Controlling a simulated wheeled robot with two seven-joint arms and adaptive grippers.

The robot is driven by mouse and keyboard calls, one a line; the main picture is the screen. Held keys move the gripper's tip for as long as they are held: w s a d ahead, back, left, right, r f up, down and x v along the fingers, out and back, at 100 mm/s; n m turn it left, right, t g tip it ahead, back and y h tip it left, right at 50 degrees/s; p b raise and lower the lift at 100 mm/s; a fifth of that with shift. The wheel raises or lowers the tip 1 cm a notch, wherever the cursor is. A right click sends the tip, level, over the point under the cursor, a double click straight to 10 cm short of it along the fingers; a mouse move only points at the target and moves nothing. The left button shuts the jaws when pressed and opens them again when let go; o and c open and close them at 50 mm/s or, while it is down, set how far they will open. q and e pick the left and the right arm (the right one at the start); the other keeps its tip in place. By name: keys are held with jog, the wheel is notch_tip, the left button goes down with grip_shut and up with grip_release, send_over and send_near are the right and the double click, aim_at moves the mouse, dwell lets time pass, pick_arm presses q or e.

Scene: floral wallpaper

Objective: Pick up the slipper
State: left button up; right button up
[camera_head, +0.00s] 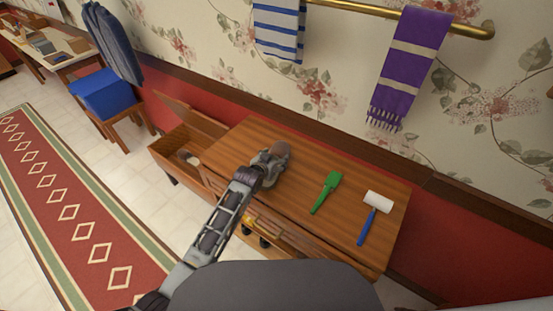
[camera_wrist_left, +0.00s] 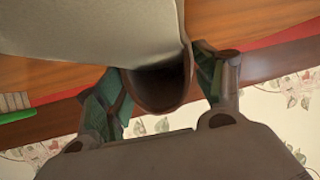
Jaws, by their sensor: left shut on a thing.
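In the left wrist view the slipper (camera_wrist_left: 95,35) fills the top as a broad pale grey surface with a brown rim and a dark hollow. The fingers of the left gripper (camera_wrist_left: 160,95) are on either side of its brown end. I cannot tell whether the slipper touches the cabinet top. My right gripper is not in view.
A green brush (camera_head: 326,191) and a white roller with a blue handle (camera_head: 374,209) lie on the cabinet's right side. An open wooden compartment (camera_head: 178,143) is at left. Towels (camera_head: 410,62) hang from a brass rail (camera_head: 470,30).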

aim_at(274, 154)
pick_arm(q)
jog(key=shift+r, duration=0.15)
notch_tip(274, 154, up, 10)
jog(key=shift+f, duration=0.15)
dwell(0.6)
